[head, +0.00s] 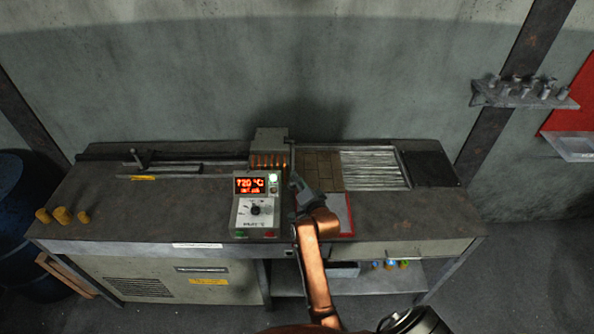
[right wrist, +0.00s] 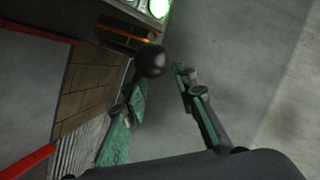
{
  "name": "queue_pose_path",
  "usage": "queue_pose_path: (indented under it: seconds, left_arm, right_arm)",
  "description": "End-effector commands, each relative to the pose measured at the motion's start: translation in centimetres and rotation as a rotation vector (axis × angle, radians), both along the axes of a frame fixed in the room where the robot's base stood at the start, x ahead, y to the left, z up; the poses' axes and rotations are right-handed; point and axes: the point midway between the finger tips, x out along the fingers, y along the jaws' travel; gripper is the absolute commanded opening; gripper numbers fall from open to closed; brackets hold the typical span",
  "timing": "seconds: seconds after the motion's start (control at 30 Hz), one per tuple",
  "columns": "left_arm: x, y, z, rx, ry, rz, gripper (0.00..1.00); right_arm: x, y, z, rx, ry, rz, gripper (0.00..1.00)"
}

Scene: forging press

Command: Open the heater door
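The heater (head: 270,141) is a grey box at the back middle of the bench, with an orange glow in a row of slots on its front. In the right wrist view a round black knob (right wrist: 150,61) stands out beside the orange glow; I take it for the door's handle. How far the door is open cannot be told. My left gripper is not in view.
A control box (head: 247,212) with a red display stands in front of the heater. Brick (head: 322,168) and a ribbed metal area (head: 373,170) lie to the right, with a red-edged plate (head: 340,207) in front. Brass cylinders (head: 62,215) stand at the left bench end.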

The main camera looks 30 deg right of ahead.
Motion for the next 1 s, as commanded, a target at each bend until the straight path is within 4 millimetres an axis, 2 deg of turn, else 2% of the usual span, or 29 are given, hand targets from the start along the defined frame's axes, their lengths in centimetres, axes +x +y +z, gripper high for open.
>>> queue_pose_path:
  seconds: [0.17, 0.33, 0.5, 0.83, 1.0]
  left_arm:
    - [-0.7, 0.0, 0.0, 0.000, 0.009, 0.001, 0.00]
    - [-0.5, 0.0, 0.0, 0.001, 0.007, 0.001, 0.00]
    - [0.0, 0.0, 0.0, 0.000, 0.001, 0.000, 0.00]
    - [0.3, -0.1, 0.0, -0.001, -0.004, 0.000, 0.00]
    - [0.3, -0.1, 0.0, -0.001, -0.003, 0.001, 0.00]
  right_arm:
    - [2.3, -0.7, -0.5, 0.001, 0.000, -0.002, 0.26]
    - [4.9, -1.3, -1.0, -0.003, -0.001, -0.001, 0.26]
    - [6.4, -1.8, -1.4, -0.003, -0.001, -0.002, 0.26]
    - [6.8, -1.9, -1.5, -0.002, -0.002, -0.003, 0.26]
    - [6.8, -1.8, -1.6, -0.003, -0.001, -0.002, 0.16]
